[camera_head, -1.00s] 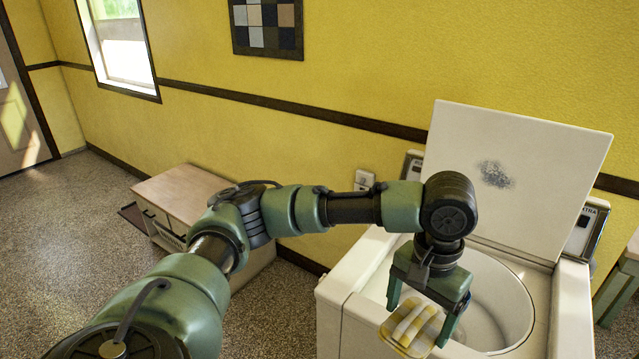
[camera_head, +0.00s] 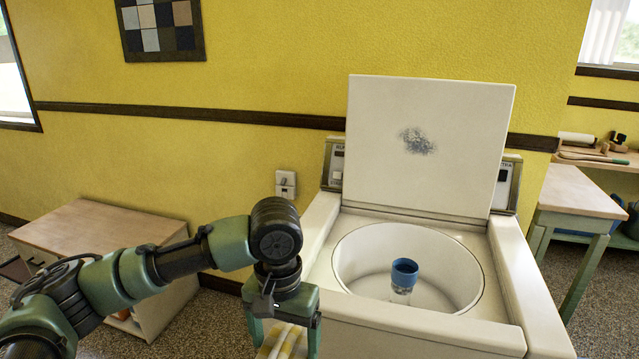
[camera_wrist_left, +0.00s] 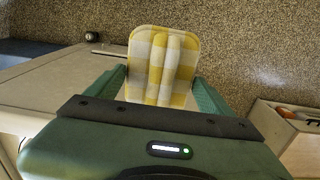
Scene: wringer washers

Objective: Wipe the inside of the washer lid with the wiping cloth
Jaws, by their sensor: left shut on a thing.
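The washer lid (camera_head: 430,170) stands open and upright behind the tub, its inner face toward me. A dark grey smudge (camera_head: 417,140) marks the upper middle of that face. My left gripper (camera_head: 285,338) is shut on the yellow-and-white checked wiping cloth (camera_head: 283,343), at the left front of the washer (camera_head: 410,335) and well below the lid. The cloth's lower part is cut off in the head view. In the left wrist view the cloth (camera_wrist_left: 162,62) shows between the fingers, above the speckled floor beside the washer. My right gripper is not in view.
A blue-topped agitator post (camera_head: 403,275) stands in the open tub (camera_head: 455,270). A low wooden cabinet (camera_head: 85,235) is at the left. A wooden table (camera_head: 575,190) stands right of the washer. A wall switch (camera_head: 286,184) is left of the lid.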

